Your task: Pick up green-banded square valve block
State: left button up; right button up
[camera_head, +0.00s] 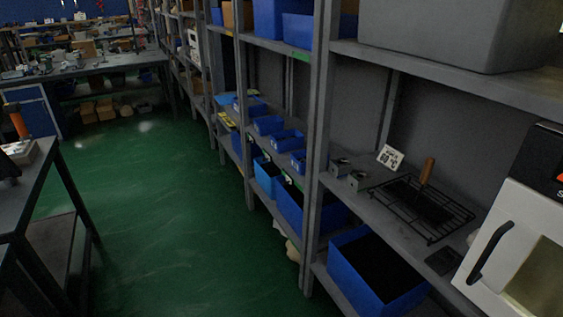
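Two small grey metal blocks sit side by side on the middle shelf at the right. One block (341,167) is a little farther left and back; the other block (356,181) is nearer the wire rack. They may be valve blocks, but they are too small and dark to show a green band. Neither of my grippers is in view.
A black wire rack (447,226) with a wooden-handled tool (427,170) lies right of the blocks. A white card (389,157) stands behind them. A white oven-like machine (520,240) is at the right. A blue bin (345,273) is below. Green floor (170,210) is clear.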

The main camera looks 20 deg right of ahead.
aim_at(358, 185)
jog(key=i, duration=0.55)
jog(key=i+j+z, duration=0.1)
jog(key=i, duration=0.45)
jog(key=i+j+z, duration=0.1)
jog(key=i, duration=0.4)
